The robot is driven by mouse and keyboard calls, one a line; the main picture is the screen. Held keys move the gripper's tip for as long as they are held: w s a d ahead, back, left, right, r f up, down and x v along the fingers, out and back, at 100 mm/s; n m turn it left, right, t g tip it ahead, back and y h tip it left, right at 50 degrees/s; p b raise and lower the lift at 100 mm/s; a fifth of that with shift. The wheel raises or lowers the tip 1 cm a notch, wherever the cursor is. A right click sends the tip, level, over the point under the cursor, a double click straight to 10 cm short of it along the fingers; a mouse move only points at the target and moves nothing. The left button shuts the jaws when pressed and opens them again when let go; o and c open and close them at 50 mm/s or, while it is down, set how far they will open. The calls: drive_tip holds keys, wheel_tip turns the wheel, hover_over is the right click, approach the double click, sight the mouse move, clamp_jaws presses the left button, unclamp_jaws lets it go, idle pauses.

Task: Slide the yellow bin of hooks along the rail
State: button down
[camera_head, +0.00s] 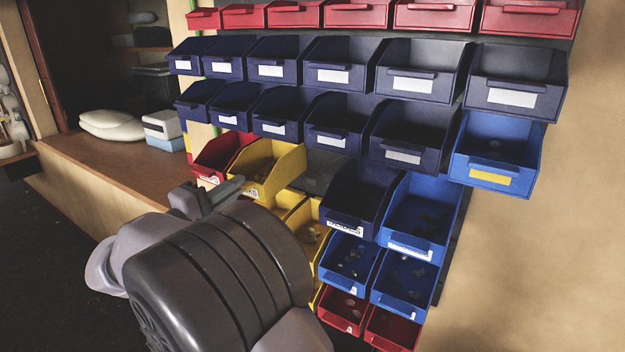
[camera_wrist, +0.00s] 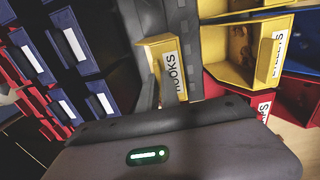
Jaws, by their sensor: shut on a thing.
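The yellow bin of hooks (camera_head: 277,165) hangs in the rack's third row from the bottom, between a red bin and an empty grey gap. My gripper (camera_head: 218,190) reaches its front lip from the lower left. In the wrist view the bin (camera_wrist: 152,55), with its HOOKS label, shows between the two dark fingers. My gripper is shut on the front of this bin.
The red bin (camera_head: 222,152) is close on the left. The grey gap (camera_head: 320,172) on the right ends at a dark blue bin (camera_head: 357,205). More yellow bins (camera_head: 308,228) hang below, partly hidden by my arm. Dark blue bins (camera_head: 278,115) hang directly above.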

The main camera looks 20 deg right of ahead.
idle(0.4)
drive_tip(key=c, duration=1.5)
unclamp_jaws()
drive_tip(key=shift+a, duration=0.1)
